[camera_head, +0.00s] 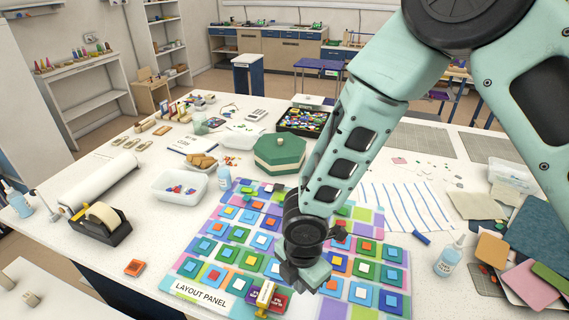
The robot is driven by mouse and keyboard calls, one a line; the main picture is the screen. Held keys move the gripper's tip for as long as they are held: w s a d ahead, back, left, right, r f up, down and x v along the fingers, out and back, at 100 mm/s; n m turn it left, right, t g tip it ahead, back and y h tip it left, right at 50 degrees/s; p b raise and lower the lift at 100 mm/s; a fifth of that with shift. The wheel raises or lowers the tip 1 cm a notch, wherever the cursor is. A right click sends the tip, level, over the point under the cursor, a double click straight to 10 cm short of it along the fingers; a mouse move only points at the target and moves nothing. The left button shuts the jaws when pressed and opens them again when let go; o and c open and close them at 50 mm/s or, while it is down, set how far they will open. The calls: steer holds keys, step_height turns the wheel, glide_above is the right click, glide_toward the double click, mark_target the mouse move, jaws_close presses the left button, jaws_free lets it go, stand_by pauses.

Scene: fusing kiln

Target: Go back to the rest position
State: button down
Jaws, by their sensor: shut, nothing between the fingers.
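My gripper (302,282) is at the end of my arm, low over the front part of the layout panel (207,294). It is shut and empty, and its fingertips are partly hidden by the wrist. The panel carries rows of coloured square tiles with smaller squares on them. A small upright cream and yellow piece (265,295) and a dark purple-red piece (279,300) are just left of my gripper, close to the panel's front edge. I cannot tell whether my gripper touches them. My forearm hides part of the panel's middle.
A green hexagonal box (279,153) stands behind the panel, close to my forearm. A white tub (179,186), a tape dispenser (100,224) and an orange piece (134,268) are at left. A bottle (450,257) and coloured sheets (528,284) are at right.

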steer(key=s+d+r+m+b, duration=1)
steer(key=s+m, duration=0.3)
steer(key=m, duration=0.5)
steer(key=shift+r+y+b, duration=0.3)
steer(key=shift+r, duration=0.45)
